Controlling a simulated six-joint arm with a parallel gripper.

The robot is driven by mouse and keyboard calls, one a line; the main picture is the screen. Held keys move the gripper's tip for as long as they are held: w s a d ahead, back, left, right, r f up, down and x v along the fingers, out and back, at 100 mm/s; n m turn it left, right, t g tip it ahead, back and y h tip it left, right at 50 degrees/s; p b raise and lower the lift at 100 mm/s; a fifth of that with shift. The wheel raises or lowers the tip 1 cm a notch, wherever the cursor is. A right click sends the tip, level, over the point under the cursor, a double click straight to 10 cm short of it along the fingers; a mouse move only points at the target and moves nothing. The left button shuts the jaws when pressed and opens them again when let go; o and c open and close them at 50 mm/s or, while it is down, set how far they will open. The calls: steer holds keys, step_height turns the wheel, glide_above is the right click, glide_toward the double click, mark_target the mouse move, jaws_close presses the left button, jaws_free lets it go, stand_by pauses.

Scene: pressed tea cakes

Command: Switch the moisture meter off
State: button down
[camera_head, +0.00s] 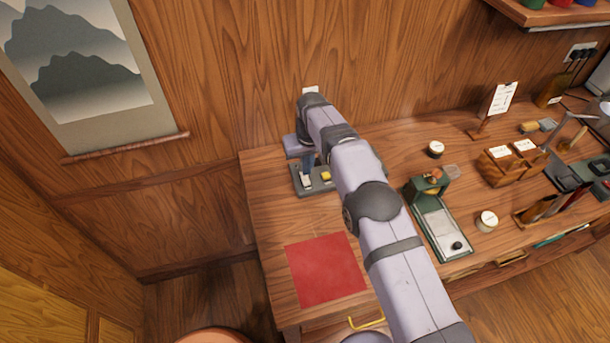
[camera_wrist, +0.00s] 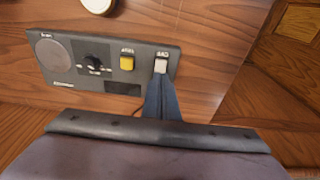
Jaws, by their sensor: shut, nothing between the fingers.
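The moisture meter is a flat dark grey panel (camera_wrist: 108,88) lying on the wooden table. It carries a round grey disc (camera_wrist: 54,53), a black knob (camera_wrist: 95,62), a yellow button (camera_wrist: 127,63) and a white switch (camera_wrist: 160,66) at one end. In the head view the meter (camera_head: 297,182) is partly hidden by my arm. My gripper (camera_wrist: 161,80) is shut and empty, pointing down, with its tips right beside the white switch. I cannot tell whether they touch it. The gripper (camera_head: 306,176) also shows over the meter in the head view.
A red mat (camera_head: 326,268) lies in front of the meter. To the right stand a green device (camera_head: 440,228), round tins (camera_head: 487,220) and a wooden box (camera_head: 506,163). The wall rises close behind the meter. A round pale tin (camera_wrist: 98,4) shows in the wrist view.

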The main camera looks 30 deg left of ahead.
mark_target(307, 182)
steer(key=shift+r+p, duration=0.9)
steer(key=shift+r, duration=0.85)
steer(key=d+r+m+h+b, duration=0.1)
steer(key=d+r+m, duration=0.15)
steer(key=d, duration=1.15)
steer(key=d+r+m+b, duration=0.2)
steer(key=d+r, duration=0.2)
steer(key=d, duration=1)
steer(key=s+d+f+m+b, duration=0.1)
steer(key=s+d+f+m, duration=0.1)
steer(key=s+d, duration=0.6)
steer(key=s+d+f+m+g+b, duration=0.1)
steer(key=s+d+m, duration=0.1)
steer(key=s+d, duration=0.7)
steer(key=s, duration=0.5)
steer(key=shift+s+d+f, duration=0.2)
steer(key=shift+d+f, duration=0.05)
steer(key=shift+f, duration=0.15)
steer(key=shift+m, duration=0.25)
